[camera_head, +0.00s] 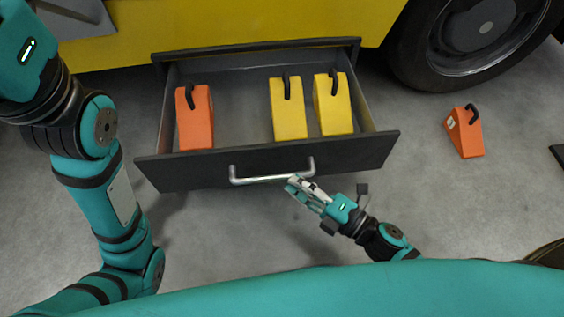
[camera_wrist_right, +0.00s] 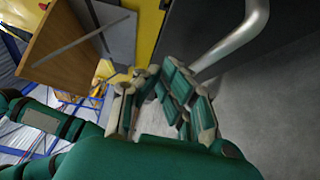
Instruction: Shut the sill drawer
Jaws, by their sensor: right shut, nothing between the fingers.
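The sill drawer (camera_head: 225,166) stands pulled out from under the yellow vehicle in the head view, with its dark front toward me. Its silver bar handle (camera_head: 272,179) is on the front, and the handle also shows at the top of the right wrist view (camera_wrist_right: 235,40). My right gripper (camera_head: 292,184) is shut and empty, its fingertips just by the right part of the handle. I cannot tell whether they touch it. In the right wrist view the fingers (camera_wrist_right: 165,95) are close below the handle. My left arm comes in at the left, but its gripper is out of view.
Inside the drawer lie an orange wheel chock (camera_head: 194,117) and two yellow chocks (camera_head: 288,108) (camera_head: 333,104). Another orange chock (camera_head: 464,133) stands on the floor at the right, near the vehicle's tyre (camera_head: 470,40). The grey floor between it and the drawer is clear.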

